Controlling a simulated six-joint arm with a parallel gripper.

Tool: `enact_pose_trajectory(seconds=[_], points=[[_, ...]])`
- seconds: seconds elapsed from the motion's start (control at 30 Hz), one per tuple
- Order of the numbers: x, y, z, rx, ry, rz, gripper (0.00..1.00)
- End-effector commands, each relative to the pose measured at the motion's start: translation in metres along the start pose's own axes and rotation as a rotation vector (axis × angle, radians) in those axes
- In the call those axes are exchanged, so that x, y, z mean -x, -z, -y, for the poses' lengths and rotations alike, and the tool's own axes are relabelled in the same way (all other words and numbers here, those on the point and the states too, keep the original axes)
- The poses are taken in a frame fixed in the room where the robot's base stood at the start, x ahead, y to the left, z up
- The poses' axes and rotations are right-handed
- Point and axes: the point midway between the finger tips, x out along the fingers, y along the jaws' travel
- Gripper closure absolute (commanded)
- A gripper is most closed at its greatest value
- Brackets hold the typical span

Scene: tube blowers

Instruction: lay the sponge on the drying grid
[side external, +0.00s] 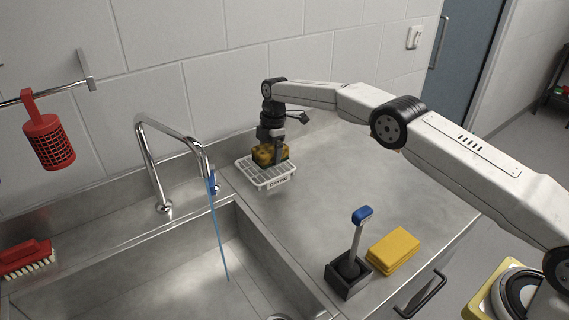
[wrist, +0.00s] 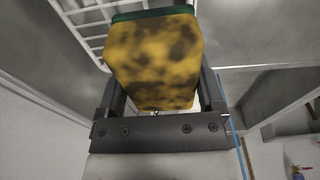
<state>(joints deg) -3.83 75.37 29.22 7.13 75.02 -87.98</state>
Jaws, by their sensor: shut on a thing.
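The sponge (side external: 264,154) is yellow with dark brown stains and a green layer on its lower face. My gripper (side external: 270,157) is shut on it, pointing down. In the wrist view the sponge (wrist: 155,60) fills the space between the two fingers of my gripper (wrist: 163,92). The drying grid (side external: 270,184) is a white wire rack with a label on its front, on the steel counter beside the sink. The sponge is over the grid's back part. I cannot tell whether it touches the bars. The grid also shows behind the sponge in the wrist view (wrist: 88,17).
The sink with its tap (side external: 165,207) and a thin blue water stream (side external: 218,225) lies left of the grid. A brush in a black holder (side external: 348,273) and stacked yellow cloths (side external: 393,249) stand at the counter's front. The counter right of the grid is clear.

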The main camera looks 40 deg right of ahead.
Motion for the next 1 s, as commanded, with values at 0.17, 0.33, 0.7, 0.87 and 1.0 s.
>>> enact_pose_trajectory(seconds=[0.17, 0.33, 0.7, 0.87, 1.0], points=[[-0.004, 0.000, -0.002, 0.000, 0.000, 0.000, 0.68], [-0.021, -0.002, -0.003, 0.000, 0.004, 0.000, 0.68], [-0.035, -0.004, -0.003, 0.000, 0.000, 0.000, 0.68], [-0.036, -0.004, -0.003, 0.000, 0.000, 0.000, 0.68], [-0.038, -0.004, -0.003, 0.000, 0.000, 0.000, 0.07]])
